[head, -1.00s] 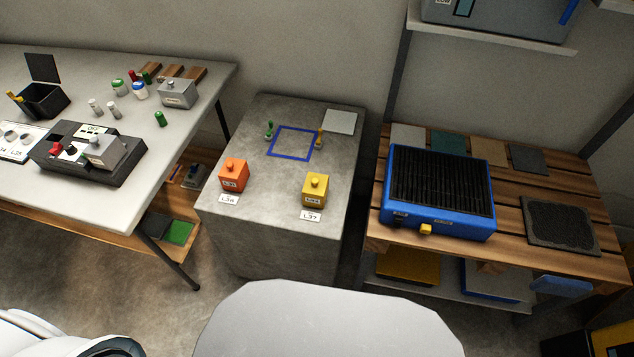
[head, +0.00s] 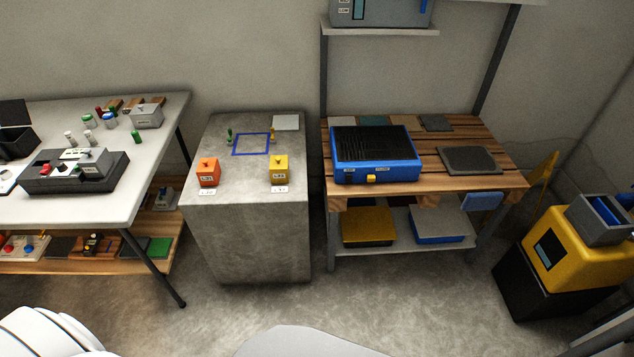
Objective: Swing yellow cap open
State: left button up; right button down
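No part that I can clearly tell as the yellow cap shows. A yellow machine (head: 566,253) with a dark front panel stands on a black base at the right. A thin yellow panel (head: 543,173) stands tilted behind it; I cannot tell if the two are joined. A small yellow block (head: 278,171) with a knob on top sits on the concrete block (head: 248,235). A blue unit (head: 375,172) with a black ribbed top and a small yellow part (head: 371,179) on its front rests on the slatted wooden bench. Neither of my grippers is in view.
A grey bin (head: 600,222) with blue inside sits on the yellow machine. The wooden bench (head: 430,186) has a lower shelf holding yellow and blue boxes. A white table (head: 100,205) with small items stands left. Open concrete floor (head: 410,300) lies before the bench.

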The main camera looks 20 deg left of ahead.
aim_at(279, 164)
jog(key=u, duration=1)
jog(key=i, duration=0.85)
jog(key=u, duration=0.05)
